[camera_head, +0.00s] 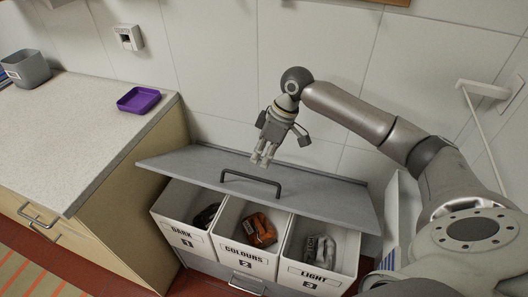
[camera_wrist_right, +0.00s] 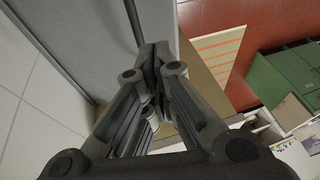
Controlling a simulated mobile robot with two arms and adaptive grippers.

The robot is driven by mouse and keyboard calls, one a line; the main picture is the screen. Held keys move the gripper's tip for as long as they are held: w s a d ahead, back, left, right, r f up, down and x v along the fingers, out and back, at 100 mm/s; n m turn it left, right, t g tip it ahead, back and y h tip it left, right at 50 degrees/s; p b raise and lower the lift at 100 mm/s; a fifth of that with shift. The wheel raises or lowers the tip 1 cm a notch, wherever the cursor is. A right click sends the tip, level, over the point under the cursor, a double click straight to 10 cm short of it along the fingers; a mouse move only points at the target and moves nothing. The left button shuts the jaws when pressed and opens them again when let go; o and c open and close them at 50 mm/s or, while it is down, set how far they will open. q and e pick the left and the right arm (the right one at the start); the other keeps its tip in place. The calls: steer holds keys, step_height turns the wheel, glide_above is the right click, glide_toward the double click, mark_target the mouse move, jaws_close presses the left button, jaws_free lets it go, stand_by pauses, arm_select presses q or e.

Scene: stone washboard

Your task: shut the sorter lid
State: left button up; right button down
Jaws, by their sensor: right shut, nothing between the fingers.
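The sorter lid (camera_head: 325,197) is a grey panel with a dark bar handle (camera_head: 250,184). It stands partly open, sloping above three white bins marked DARK (camera_head: 172,232), COLOURS (camera_head: 243,252) and LIGHT (camera_head: 315,277). My right gripper (camera_head: 263,160) is shut and empty, pointing down at the lid's upper part, behind the handle. I cannot tell whether its fingertips touch the lid. In the wrist view my shut fingers (camera_wrist_right: 157,55) show in front of a grey panel (camera_wrist_right: 85,35), seemingly the lid. My left gripper is not in view.
A counter (camera_head: 70,130) stands left of the sorter, holding a purple tray (camera_head: 138,100) and a grey bin (camera_head: 28,70). A tiled wall (camera_head: 215,60) rises close behind. The bins hold dark, orange-brown and grey items. Green cabinets (camera_wrist_right: 275,90) show in the wrist view.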

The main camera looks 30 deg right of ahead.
steer(key=p, duration=0.2)
glide_toward(248, 194)
steer(key=x, duration=0.5)
steer(key=shift+w+f, duration=0.1)
steer(key=shift+a+f, duration=0.15)
steer(key=shift+f, duration=0.25)
